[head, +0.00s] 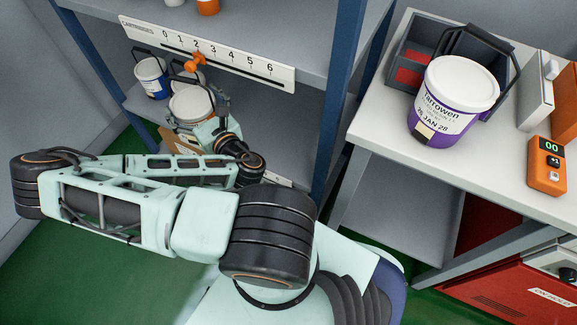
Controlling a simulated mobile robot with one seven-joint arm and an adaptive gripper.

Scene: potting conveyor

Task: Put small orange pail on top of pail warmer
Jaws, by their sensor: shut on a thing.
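A pail with a white lid (188,104) is on the lower shelf at the left. Its body is mostly hidden by my arm, so I cannot tell whether it is the small orange pail. My gripper (221,108) is at the right side of this pail, by its dark handle, and is shut on it. The fingertips are small and partly hidden. I cannot surely make out the pail warmer; a dark grey open box with a red inside (405,52) is on the right-hand table.
A blue pail (153,78) stands left of the held pail, with another lid behind. The shelf edge with a numbered scale (230,57) and orange slider is above my gripper. A blue post (345,90) stands right. A purple pail (452,100) and orange device (547,165) occupy the table (385,125).

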